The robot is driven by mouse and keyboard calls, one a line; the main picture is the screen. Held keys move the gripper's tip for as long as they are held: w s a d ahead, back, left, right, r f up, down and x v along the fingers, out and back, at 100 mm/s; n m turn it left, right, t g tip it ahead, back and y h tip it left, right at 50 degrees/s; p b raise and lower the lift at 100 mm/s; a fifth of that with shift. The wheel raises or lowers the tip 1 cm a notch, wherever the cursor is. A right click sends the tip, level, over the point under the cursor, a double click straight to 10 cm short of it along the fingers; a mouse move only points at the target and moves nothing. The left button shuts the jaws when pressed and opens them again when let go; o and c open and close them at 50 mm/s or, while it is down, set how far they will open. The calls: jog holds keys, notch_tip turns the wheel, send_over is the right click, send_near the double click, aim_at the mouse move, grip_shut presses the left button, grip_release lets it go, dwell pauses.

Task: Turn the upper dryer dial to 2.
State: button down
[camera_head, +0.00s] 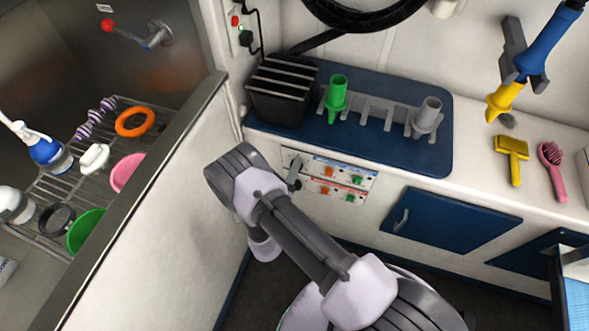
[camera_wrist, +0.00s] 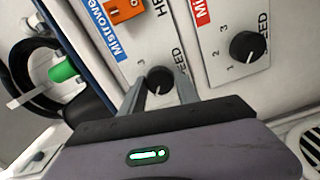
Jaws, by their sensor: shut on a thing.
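The upper dryer panel (camera_head: 343,171), with a blue label, sits above the lower panel with a red label on the white cabinet front. In the wrist view, the black upper dial (camera_wrist: 160,79) is between the two fingers of my gripper (camera_wrist: 161,84), which is shut on it. A "3" shows beside this dial; its other numbers are hidden by the fingers, and I cannot tell where its pointer stands. The black lower dial (camera_wrist: 248,46) is free, with 1, 2 and 3 around it. In the head view my gripper (camera_head: 294,172) is at the panels' left end.
Above the panels, a blue mat (camera_head: 390,145) carries a black slatted box (camera_head: 282,90) and a rack with green (camera_head: 337,94) and grey (camera_head: 427,112) nozzles. A white partition (camera_head: 150,220) stands left of my arm. A blue cabinet door (camera_head: 450,222) is to the right.

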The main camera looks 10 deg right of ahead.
jog(key=shift+m+p, duration=1.65)
jog(key=shift+m, duration=3.25)
jog(key=c, duration=0.9)
grip_release()
jog(key=p+v, duration=0.4)
jog(key=v, duration=1.3)
jog(key=shift+s+a, duration=0.15)
jog(key=shift+s, duration=0.05)
